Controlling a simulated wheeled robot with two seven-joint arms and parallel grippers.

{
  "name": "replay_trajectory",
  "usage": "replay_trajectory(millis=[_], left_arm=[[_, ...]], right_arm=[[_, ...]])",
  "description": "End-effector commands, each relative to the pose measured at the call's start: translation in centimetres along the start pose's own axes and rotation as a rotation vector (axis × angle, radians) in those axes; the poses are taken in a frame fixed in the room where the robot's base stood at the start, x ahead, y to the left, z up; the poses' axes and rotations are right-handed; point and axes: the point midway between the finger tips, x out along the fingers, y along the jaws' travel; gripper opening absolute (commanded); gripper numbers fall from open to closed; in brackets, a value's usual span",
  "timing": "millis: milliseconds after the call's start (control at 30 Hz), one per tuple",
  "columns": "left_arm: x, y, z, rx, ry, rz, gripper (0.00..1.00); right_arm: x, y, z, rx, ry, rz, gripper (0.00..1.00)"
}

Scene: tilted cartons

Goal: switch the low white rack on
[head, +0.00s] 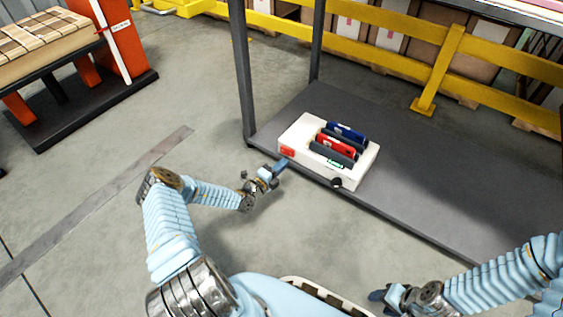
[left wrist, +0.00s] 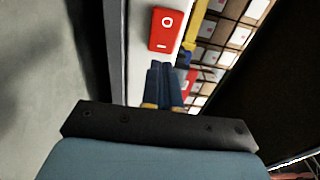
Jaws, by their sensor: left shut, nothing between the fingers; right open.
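The low white rack (head: 303,127) stands on the dark grey lower shelf, with blue, red and dark items in its top. A red switch (head: 287,150) is on its left end. In the left wrist view the switch (left wrist: 165,28) shows a white O at the far end and a white bar nearer my fingers; which side is pressed in I cannot tell. My left gripper (head: 280,165) is shut and empty, just in front of the switch. Its fingertips (left wrist: 165,68) appear a little short of the switch. My right gripper (head: 376,296) is open, low at the front, away from the rack.
The dark shelf (head: 430,190) has free room right of the rack. Its grey posts (head: 241,75) rise at the left and behind. A black knob (head: 337,183) is on the rack's front. A yellow rail (head: 440,75) runs behind.

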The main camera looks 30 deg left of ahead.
Motion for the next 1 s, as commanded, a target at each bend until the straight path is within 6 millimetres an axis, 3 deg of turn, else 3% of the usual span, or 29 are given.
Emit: replay_trajectory(millis=[200,433,600,1000], left_arm=[[-5.0,-0.3,-1.2,-0.003,-0.001,0.002,0.00],[-8.7,-0.1,-2.1,-0.002,0.001,0.000,0.00],[-9.7,0.0,-2.4,0.000,0.001,0.000,0.00],[-9.8,0.0,-2.4,0.000,0.001,0.000,0.00]], right_arm=[[-1.5,-0.6,0.0,-0.001,-0.003,0.000,0.50],[-2.1,-0.8,0.1,-0.001,-0.006,-0.001,0.50],[-2.2,-0.8,0.1,-0.001,-0.007,-0.001,0.50],[-2.2,-0.8,0.1,-0.001,-0.006,-0.001,0.50]])
